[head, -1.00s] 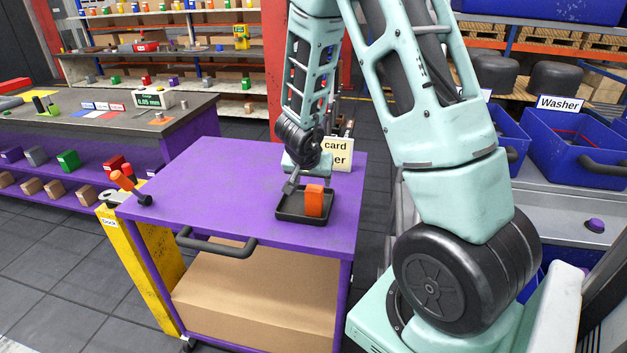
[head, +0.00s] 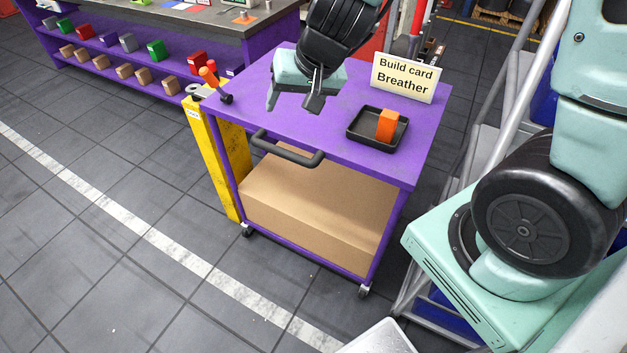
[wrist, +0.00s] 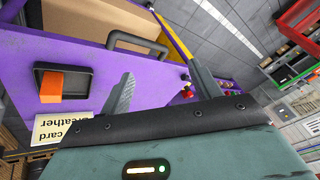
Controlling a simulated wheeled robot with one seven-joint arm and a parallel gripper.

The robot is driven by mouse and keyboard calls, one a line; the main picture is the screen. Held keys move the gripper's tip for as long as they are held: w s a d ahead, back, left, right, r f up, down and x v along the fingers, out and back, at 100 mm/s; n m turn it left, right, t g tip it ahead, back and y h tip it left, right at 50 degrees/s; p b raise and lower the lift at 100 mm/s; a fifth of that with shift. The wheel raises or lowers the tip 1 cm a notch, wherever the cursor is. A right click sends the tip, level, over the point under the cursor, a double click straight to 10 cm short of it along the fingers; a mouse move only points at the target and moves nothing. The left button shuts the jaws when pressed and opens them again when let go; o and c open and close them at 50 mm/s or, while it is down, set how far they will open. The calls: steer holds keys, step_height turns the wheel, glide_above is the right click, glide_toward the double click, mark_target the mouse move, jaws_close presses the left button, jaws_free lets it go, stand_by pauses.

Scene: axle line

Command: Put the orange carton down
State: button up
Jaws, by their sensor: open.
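The orange carton (head: 387,125) stands in a small black tray (head: 362,139) on the purple cart top (head: 343,118). The carton also shows in the wrist view (wrist: 52,86), inside the tray (wrist: 74,69). My gripper (head: 293,103) is open and empty above the cart top, to the left of the tray and apart from the carton. In the wrist view its two fingers (wrist: 163,88) are spread with nothing between them.
A card reading "Build card Breather" (head: 403,79) stands behind the tray. A purple shelf bench (head: 110,55) stands behind left. The floor at left is clear.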

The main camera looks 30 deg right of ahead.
steer(key=s+a+r+n+g+y, duration=0.2)
steer(key=s+a+n, duration=0.2)
steer(key=s+a, duration=0.25)
steer(key=s+a+r+n+g+h, duration=0.1)
steer(key=s+n, duration=0.6)
steer(key=s, duration=0.8)
steer(key=shift+a+g+h, duration=0.85)
steer(key=shift+g+h, duration=0.25)
steer(key=shift+g, duration=0.1)
